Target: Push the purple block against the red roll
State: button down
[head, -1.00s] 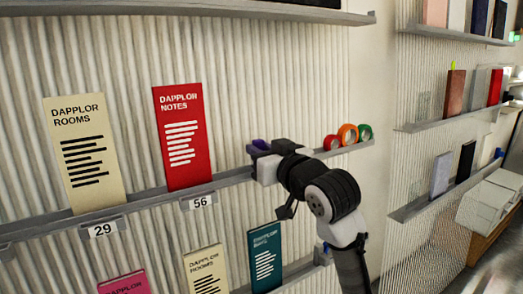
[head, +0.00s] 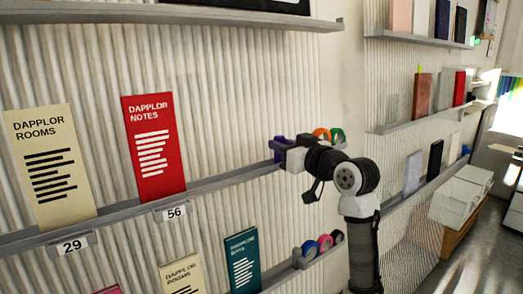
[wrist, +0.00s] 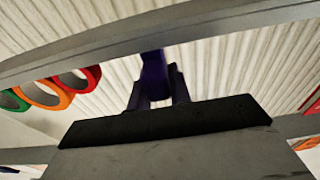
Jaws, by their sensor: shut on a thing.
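The purple block (head: 279,146) is at the upper shelf, held in my gripper (head: 284,150). The wrist view shows the purple block (wrist: 154,72) between the two dark fingers of my gripper (wrist: 157,92). The red roll (wrist: 88,76) is in the wrist view, left of the block, with a gap between them there. In the head view my gripper and arm hide the red roll. Whether the block rests on the shelf is unclear.
An orange roll (head: 322,134) and a green roll (head: 338,137) stand on the shelf (head: 228,182) beyond the red roll. A red card (head: 153,148) and a cream card (head: 50,165) stand to the left. Several rolls (head: 322,243) sit on the shelf below.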

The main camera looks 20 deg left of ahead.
jog(key=shift+w+d, duration=0.2)
jog(key=shift+w, duration=0.05)
jog(key=c, duration=1.3)
grip_release()
jog(key=b+v, duration=0.4)
jog(key=v, duration=1)
jog(key=shift+a, duration=0.1)
jog(key=shift+c, duration=0.2)
